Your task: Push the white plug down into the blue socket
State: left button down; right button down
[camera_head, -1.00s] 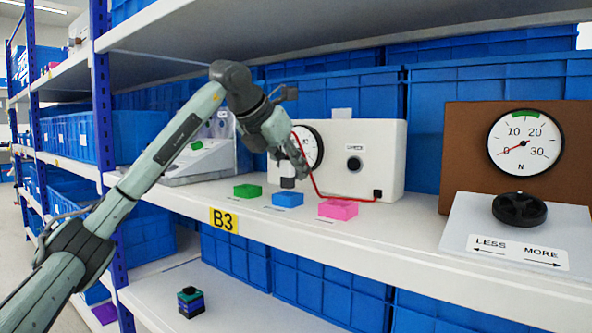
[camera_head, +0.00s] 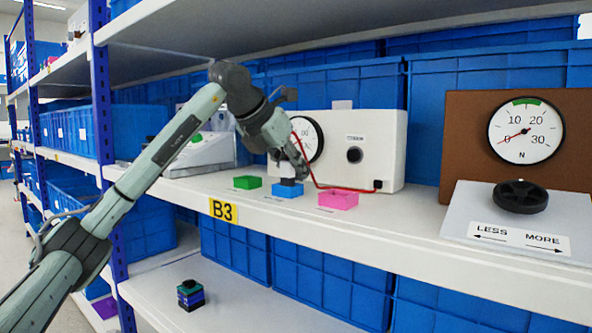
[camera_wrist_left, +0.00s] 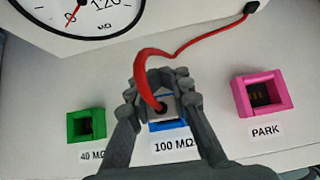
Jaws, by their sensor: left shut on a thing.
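My left gripper (camera_head: 288,170) is shut on the white plug (camera_wrist_left: 162,106), which has a red cable coming out of its top. The plug is upright, directly over the blue socket (camera_head: 288,191). A dark part of the plug shows just above the socket in the head view. In the wrist view the blue socket (camera_wrist_left: 168,126) shows below the plug, by the label "100 MΩ". The fingers and plug hide the socket's opening, so I cannot tell how deep the plug sits. My right gripper is not in view.
A green socket (camera_head: 247,182) is to the left and a pink socket (camera_head: 338,200) to the right on the shelf. The red cable (camera_wrist_left: 200,35) runs to a white meter box (camera_head: 385,135) behind. A gauge with a black knob (camera_head: 520,196) stands farther right.

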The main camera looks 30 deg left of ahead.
pick_arm(q)
jog(key=shift+f+b, duration=0.35)
jog(key=shift+f, duration=0.25)
jog(key=c, duration=1.3)
grip_release()
jog(key=v, duration=1.2)
